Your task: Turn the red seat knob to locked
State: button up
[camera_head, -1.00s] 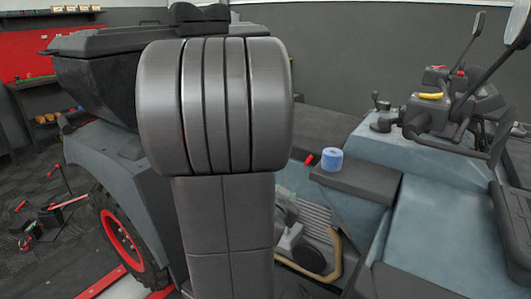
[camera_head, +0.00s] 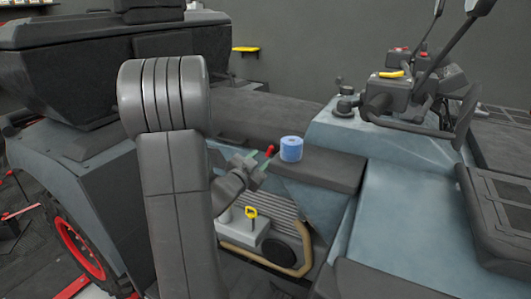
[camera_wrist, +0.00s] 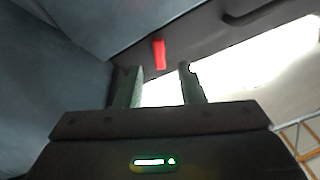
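The red seat knob (camera_head: 269,150) is a small red lever at the edge of the dark seat, just left of a blue roll. In the wrist view the red knob (camera_wrist: 159,53) stands ahead of the fingertips, roughly centred between them. My gripper (camera_head: 262,164) is close below the knob in the head view. In the wrist view my gripper (camera_wrist: 160,72) is open, with its two greenish fingers apart and nothing between them. I cannot tell whether a finger touches the knob. The knob's base is hard to make out.
The blue roll (camera_head: 291,148) sits on the seat right of the knob. A yellow-handled part (camera_head: 251,213) and a curved tan pipe (camera_head: 285,268) lie below my gripper. Handlebars (camera_head: 390,100) rise to the right. My grey arm blocks part of the left side.

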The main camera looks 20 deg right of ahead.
aim_at(268, 152)
jog(key=shift+x, duration=2.25)
jog(key=shift+c, duration=0.2)
grip_shut()
